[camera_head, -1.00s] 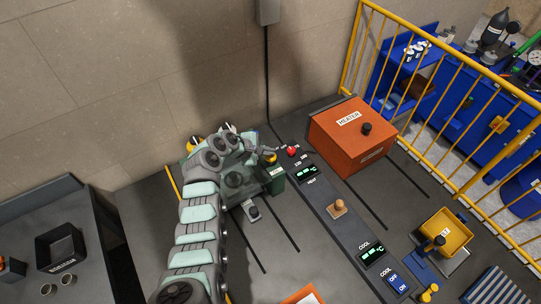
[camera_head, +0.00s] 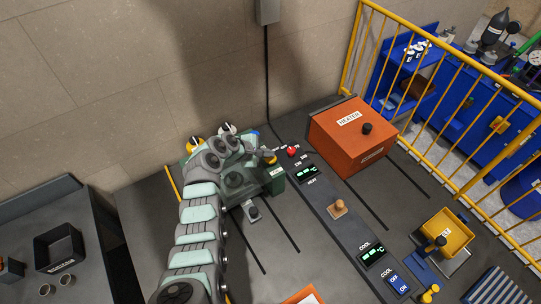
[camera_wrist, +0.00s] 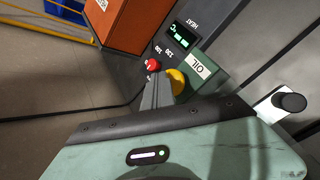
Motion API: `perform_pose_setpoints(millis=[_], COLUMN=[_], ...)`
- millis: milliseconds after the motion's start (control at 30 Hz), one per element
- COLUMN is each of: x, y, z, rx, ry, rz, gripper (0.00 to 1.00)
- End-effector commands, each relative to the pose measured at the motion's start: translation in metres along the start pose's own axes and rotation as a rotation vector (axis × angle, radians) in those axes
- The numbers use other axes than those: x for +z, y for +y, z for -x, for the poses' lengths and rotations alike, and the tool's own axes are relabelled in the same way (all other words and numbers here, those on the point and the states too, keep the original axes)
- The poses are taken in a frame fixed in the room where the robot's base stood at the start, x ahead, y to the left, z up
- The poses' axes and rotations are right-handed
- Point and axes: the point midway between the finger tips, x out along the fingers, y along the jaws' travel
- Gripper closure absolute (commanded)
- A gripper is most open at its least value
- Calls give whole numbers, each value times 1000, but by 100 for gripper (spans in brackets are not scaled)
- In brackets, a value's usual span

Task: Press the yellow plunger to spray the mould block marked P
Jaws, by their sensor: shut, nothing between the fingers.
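The yellow plunger (camera_wrist: 177,82) shows its rounded top above the green box labelled OIL (camera_wrist: 203,68). My gripper (camera_wrist: 153,88) is shut and empty, its grey fingers close beside the plunger at its left in the wrist view. Whether they touch is unclear. In the head view my gripper (camera_head: 262,149) is by the yellow plunger top (camera_head: 270,157) and the OIL box (camera_head: 277,176), partly hidden by my arm. I cannot make out a mould block marked P in either view.
A red button (camera_head: 292,151) stands close to the fingers, next to the HEAT display (camera_head: 308,173). The orange HEATER box (camera_head: 345,140) is right of it. A slide with a dark knob (camera_head: 252,212) lies in front of the OIL box. Yellow railing (camera_head: 440,110) bounds the right.

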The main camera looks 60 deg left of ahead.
Motion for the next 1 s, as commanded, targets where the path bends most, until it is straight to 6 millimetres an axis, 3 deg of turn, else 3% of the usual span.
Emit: perform_pose_setpoints(millis=[1000], x=[-3], y=[-4], z=[-4], rx=[-2], ry=[1], rz=[1], gripper=[100])
